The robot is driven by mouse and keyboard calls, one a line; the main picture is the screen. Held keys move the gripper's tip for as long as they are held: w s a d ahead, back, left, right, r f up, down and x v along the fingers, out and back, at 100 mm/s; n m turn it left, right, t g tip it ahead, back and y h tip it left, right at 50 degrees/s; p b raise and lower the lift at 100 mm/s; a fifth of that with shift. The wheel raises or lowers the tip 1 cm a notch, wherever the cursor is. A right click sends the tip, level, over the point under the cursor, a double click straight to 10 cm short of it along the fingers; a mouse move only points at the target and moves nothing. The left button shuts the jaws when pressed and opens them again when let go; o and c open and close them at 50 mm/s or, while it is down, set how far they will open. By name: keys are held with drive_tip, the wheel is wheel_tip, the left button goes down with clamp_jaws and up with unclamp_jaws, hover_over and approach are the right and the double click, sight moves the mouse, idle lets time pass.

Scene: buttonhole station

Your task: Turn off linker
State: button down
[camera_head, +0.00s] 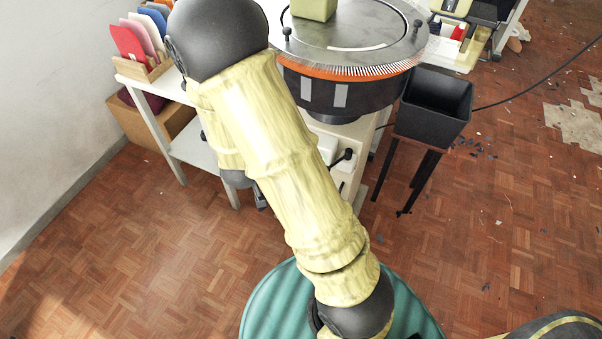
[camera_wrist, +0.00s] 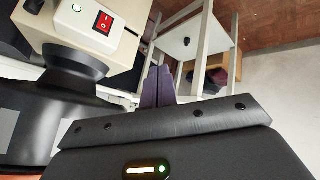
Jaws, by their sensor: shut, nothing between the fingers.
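The linker (camera_head: 345,88) in the head view is a round grey dial machine with an orange ring and a fringe of needles. In the head view my arm hides most of my gripper and the switch.
A white shelf frame (camera_wrist: 187,47) stands just past the fingertips. In the head view, a black bin (camera_head: 438,100) on a dark stand is right of the linker. Coloured cards (camera_head: 130,42) in a wooden rack sit on the left table. Parquet floor is mostly open, with scraps at right.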

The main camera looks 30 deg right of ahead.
drive_tip(key=s+d+f+n+t+h+b, duration=0.1)
drive_tip(key=d+f+n+t+h+b, duration=0.1)
drive_tip(key=f+h+b, duration=0.3)
drive_tip(key=s+d+f+n+t+h+b, duration=0.2)
drive_tip(key=f+h+b, duration=0.4)
drive_tip(key=f+b, duration=0.4)
drive_tip(key=d+n, duration=0.1)
drive_tip(key=n, duration=0.1)
drive_tip(key=shift+s+f+n+h, duration=0.25)
drive_tip(key=shift+f+n+h, duration=0.05)
drive_tip(key=shift+f, duration=0.1)
drive_tip(key=shift+d, duration=0.1)
drive_tip(key=b+x, duration=0.3)
drive_tip(key=x, duration=1.1)
drive_tip(key=shift+r, duration=0.15)
